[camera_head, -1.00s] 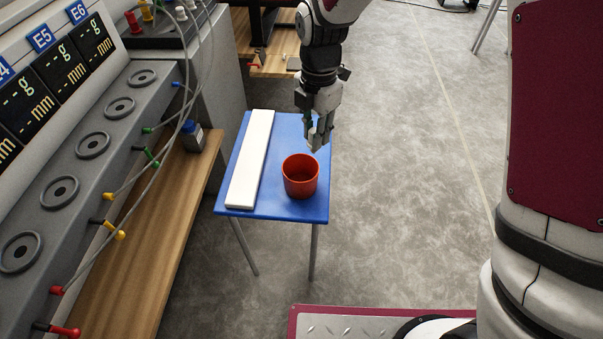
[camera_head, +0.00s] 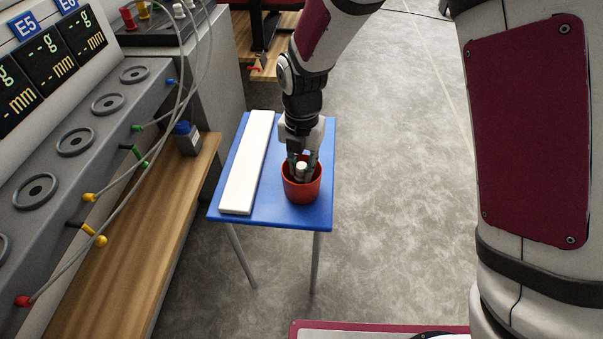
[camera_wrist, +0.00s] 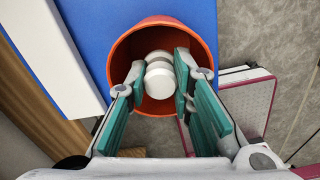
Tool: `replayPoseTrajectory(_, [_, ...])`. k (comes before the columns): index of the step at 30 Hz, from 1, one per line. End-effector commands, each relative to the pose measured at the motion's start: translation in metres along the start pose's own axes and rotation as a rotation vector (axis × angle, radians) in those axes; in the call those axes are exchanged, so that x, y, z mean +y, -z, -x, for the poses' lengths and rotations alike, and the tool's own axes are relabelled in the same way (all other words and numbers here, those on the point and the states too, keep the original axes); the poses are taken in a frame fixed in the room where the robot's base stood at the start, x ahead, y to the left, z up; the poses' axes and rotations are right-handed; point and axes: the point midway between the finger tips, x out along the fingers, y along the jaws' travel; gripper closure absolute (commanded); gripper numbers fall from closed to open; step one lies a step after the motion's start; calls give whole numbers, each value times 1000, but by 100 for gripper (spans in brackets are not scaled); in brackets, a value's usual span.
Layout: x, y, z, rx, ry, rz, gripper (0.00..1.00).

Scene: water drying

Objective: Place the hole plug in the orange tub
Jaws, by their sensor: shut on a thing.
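The orange tub (camera_head: 301,190) stands upright on the blue table and is seen from above in the wrist view (camera_wrist: 119,68). My gripper (camera_head: 302,175) points down into its mouth, with its fingertips inside the rim. The hole plug is a small white round piece with a stepped shape; it shows between my fingers in the head view (camera_head: 301,167) and in the wrist view (camera_wrist: 160,79). My gripper (camera_wrist: 161,83) is shut on it. The plug is inside the tub's mouth; I cannot tell whether it touches the bottom.
A long white bar (camera_head: 247,165) lies on the blue table (camera_head: 224,206), left of the tub. A grey bench with round ports and cables (camera_head: 60,170) and a wooden shelf (camera_head: 150,225) are at left. Open floor lies to the right.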

Motion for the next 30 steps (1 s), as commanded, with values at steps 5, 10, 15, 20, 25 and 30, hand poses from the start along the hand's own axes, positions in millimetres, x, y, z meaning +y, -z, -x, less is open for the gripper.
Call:
replayPoseTrajectory(5, [0,0,-24,1,2,0,95])
replayPoseTrajectory(10, [0,0,-24,-1,0,-1,95])
replayPoseTrajectory(15, [0,0,-26,0,0,-1,95])
replayPoseTrajectory(20, [0,0,-27,0,0,-1,70])
replayPoseTrajectory(25, [0,0,-27,0,0,-1,70])
replayPoseTrajectory(30, [0,0,-23,0,0,-1,70])
